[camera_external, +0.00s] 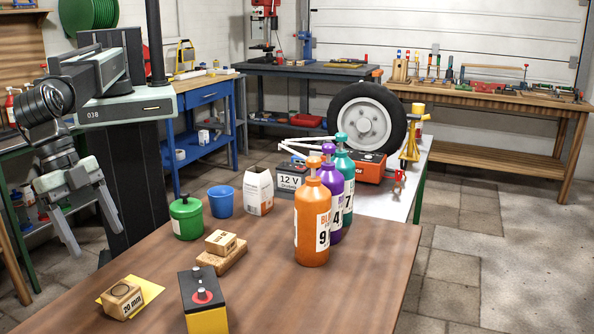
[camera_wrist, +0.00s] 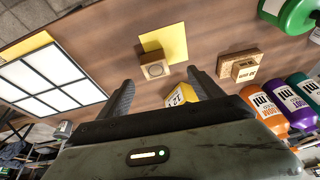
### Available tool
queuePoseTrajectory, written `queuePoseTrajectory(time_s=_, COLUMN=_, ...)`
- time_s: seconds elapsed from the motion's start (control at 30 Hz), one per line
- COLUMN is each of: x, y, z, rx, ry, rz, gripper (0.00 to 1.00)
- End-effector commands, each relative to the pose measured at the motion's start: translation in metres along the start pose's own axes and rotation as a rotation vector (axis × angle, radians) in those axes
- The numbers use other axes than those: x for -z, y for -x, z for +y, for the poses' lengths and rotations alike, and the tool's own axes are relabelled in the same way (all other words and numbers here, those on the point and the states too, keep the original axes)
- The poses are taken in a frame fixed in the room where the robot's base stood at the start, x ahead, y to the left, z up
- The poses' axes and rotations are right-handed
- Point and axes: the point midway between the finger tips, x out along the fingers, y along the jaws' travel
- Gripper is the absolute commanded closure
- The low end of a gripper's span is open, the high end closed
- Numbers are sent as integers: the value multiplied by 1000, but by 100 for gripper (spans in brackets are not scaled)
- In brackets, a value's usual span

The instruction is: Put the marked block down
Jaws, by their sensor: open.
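A small wooden block (camera_external: 122,300) marked "20 mm" sits on a yellow sheet (camera_external: 149,287) at the front left of the brown table. In the wrist view the block (camera_wrist: 154,71) is at the near edge of the sheet (camera_wrist: 165,40), and it appears between the fingers. A second small wooden block (camera_external: 221,242) lies on a flat wooden piece (camera_external: 226,262) further back. My gripper (camera_external: 93,241) is open and empty, pointing down, raised at the left above and apart from the 20 mm block. Its two fingers also show in the wrist view (camera_wrist: 160,77).
A yellow and black battery-like box (camera_external: 203,300) stands right of the sheet. Behind are a green pot (camera_external: 186,218), a blue cup (camera_external: 222,201), a paper bag (camera_external: 259,192) and orange (camera_external: 313,225), purple and teal bottles. The table's right front is clear.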

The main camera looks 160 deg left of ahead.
Motion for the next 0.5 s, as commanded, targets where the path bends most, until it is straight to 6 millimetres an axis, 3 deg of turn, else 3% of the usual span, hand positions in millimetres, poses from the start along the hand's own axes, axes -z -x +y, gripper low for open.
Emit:
queuePoseTrajectory(time_s=0.03, x=-22, y=4, z=-26, rx=3, ry=-56, rz=-33, gripper=24)
queuePoseTrajectory(time_s=0.2, x=-107, y=24, z=-111, rx=-40, ry=-381, rz=-197, gripper=24)
queuePoseTrajectory(time_s=0.3, x=-148, y=36, z=-147, rx=-90, ry=-551, rz=-276, gripper=24)
queuePoseTrajectory(time_s=0.4, x=-173, y=45, z=-166, rx=-133, ry=-664, rz=-322, gripper=24)
queuePoseTrajectory(time_s=0.5, x=-182, y=48, z=-172, rx=-154, ry=-714, rz=-340, gripper=24)
